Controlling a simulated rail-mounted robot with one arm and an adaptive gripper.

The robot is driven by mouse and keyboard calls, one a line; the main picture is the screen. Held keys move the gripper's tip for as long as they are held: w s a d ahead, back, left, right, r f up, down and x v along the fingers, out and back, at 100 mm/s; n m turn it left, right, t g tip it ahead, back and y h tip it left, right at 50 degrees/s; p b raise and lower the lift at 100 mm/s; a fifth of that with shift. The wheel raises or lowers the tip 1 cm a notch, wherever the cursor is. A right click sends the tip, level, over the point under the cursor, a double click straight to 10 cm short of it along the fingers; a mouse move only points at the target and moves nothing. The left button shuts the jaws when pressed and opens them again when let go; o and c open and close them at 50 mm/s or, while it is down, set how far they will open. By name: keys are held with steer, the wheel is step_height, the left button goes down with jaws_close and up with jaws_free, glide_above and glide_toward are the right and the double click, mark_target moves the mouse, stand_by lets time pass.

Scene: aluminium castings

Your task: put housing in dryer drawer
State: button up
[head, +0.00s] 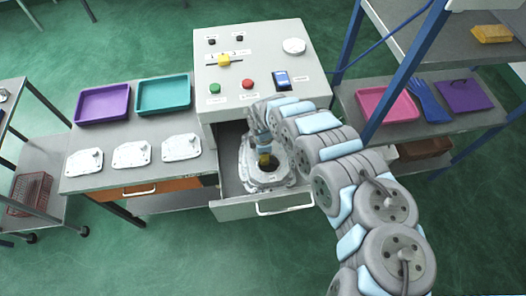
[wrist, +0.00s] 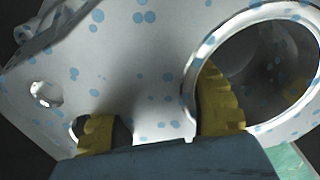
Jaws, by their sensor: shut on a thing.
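The dryer (head: 262,38) is a light grey cabinet with buttons on top, and its drawer (head: 238,210) is pulled out at the front. The housing (head: 256,180), a silvery casting with a round opening, is inside the drawer's outline. Whether it rests on the drawer floor I cannot tell. My gripper (head: 265,160) points down at the housing. In the wrist view its yellow fingers (wrist: 160,125) are shut on the housing (wrist: 140,65), one finger at the rim of the large round opening. Blue spots cover the housing's surface. My arm hides part of the drawer's right side.
Three pale castings (head: 131,154) lie on the left bench, with a purple tray (head: 103,103) and a teal tray (head: 163,95) behind them. A blue-posted rack (head: 400,75) stands at the right, with a pink tray (head: 388,107) and blue gloves (head: 428,103).

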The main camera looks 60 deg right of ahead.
steer(key=shift+w+d+f, duration=0.1)
steer(key=shift+f, duration=0.5)
steer(key=shift+f, duration=0.1)
steer(key=shift+f, duration=1.6)
steer(key=shift+f, duration=0.15)
steer(key=o, duration=1.2)
steer(key=shift+r, duration=0.2)
